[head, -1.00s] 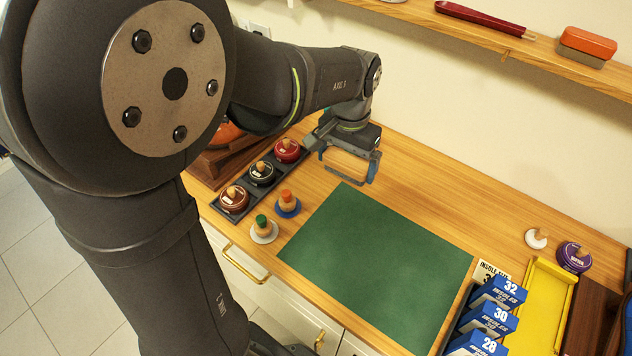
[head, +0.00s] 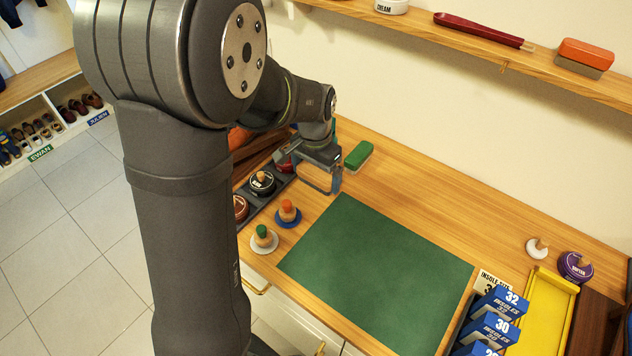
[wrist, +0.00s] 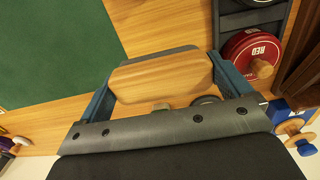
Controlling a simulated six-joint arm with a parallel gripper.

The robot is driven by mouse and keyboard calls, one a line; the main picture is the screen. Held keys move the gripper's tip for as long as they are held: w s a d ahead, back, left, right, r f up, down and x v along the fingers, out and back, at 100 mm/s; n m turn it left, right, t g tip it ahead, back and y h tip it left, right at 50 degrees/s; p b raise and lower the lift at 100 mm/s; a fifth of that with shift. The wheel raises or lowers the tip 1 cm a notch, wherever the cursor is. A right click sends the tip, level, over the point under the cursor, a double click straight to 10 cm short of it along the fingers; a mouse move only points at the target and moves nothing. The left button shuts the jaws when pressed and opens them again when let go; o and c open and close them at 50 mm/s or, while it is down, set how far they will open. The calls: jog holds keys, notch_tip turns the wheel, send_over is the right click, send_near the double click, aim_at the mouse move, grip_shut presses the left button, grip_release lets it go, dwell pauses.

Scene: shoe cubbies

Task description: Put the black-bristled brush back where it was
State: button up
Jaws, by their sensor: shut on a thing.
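My gripper (head: 320,180) is low over the wooden counter, between the tin rack and the green mat's back left corner. In the wrist view its two blue fingers (wrist: 165,92) are shut on a block-shaped brush (wrist: 160,80) with a plain wooden back. A dark strip shows along the brush's far edge; its bristles are otherwise hidden beneath. I cannot tell whether it touches the counter. A green block (head: 358,155), perhaps another brush, lies on the counter just right of my gripper.
The dark rack holds round tins, including a black one (head: 262,183) and a red one (wrist: 252,52). Two knobbed daubers (head: 287,213) stand beside the green mat (head: 375,265). The mat is clear. Blue insole boxes (head: 490,330) and a yellow tray (head: 545,310) are at right.

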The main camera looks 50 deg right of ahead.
aim_at(316, 183)
jog(key=shift+f, duration=1.75)
jog(key=shift+f, duration=0.1)
jog(key=o, duration=0.6)
notch_tip(316, 183, up, 12)
jog(key=shift+r, duration=0.15)
